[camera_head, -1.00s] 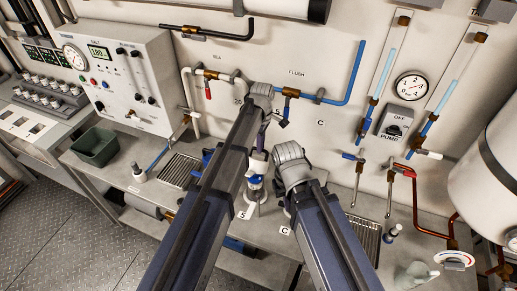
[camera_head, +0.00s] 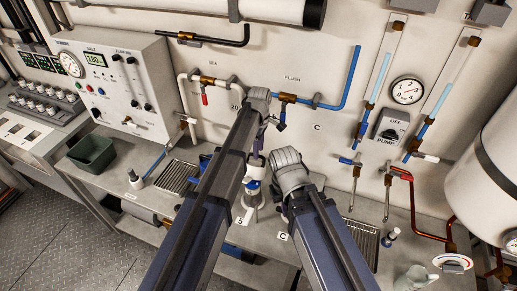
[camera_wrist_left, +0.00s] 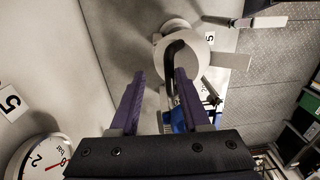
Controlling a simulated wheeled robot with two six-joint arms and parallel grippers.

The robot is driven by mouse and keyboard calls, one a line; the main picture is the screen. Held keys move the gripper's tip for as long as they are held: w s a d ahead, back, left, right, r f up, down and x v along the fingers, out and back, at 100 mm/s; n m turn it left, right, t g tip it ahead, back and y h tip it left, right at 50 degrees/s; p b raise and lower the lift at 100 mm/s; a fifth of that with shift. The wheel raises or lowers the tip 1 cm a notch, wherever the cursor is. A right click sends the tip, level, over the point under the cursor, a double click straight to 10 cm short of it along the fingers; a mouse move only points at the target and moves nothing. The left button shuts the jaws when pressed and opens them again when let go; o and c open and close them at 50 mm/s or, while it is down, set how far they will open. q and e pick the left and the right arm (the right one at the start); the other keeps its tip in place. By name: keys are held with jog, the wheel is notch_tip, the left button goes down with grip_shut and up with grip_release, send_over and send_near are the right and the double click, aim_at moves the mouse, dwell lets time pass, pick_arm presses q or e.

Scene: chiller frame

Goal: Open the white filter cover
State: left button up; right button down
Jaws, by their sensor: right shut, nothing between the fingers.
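The white filter cover (camera_wrist_left: 192,52) is a round white piece with a side tab, seen beyond my left fingers in the left wrist view. A dark curved bar (camera_wrist_left: 172,62) shows in front of it. In the head view a white-and-blue filter body (camera_head: 252,188) stands on the bench between my arms, partly hidden. My left gripper (camera_wrist_left: 160,78) is open and empty, with its fingers short of the cover; in the head view it (camera_head: 261,135) is above the filter, mostly hidden. My right gripper (camera_head: 277,194) is shut and empty, lower and to the right beside the filter, largely hidden by its arm.
A blue-handled valve (camera_head: 282,112) on the wall pipe is close to my left wrist. A control box (camera_head: 120,85) and green bin (camera_head: 92,152) are at left. Red pipework (camera_head: 428,236) and a white tank (camera_head: 492,160) are at right.

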pick_arm(q)
notch_tip(320, 180, up, 8)
jog(key=p, duration=0.7)
jog(key=shift+w+p, duration=0.2)
jog(key=shift+p, duration=0.2)
jog(key=shift+f, duration=0.15)
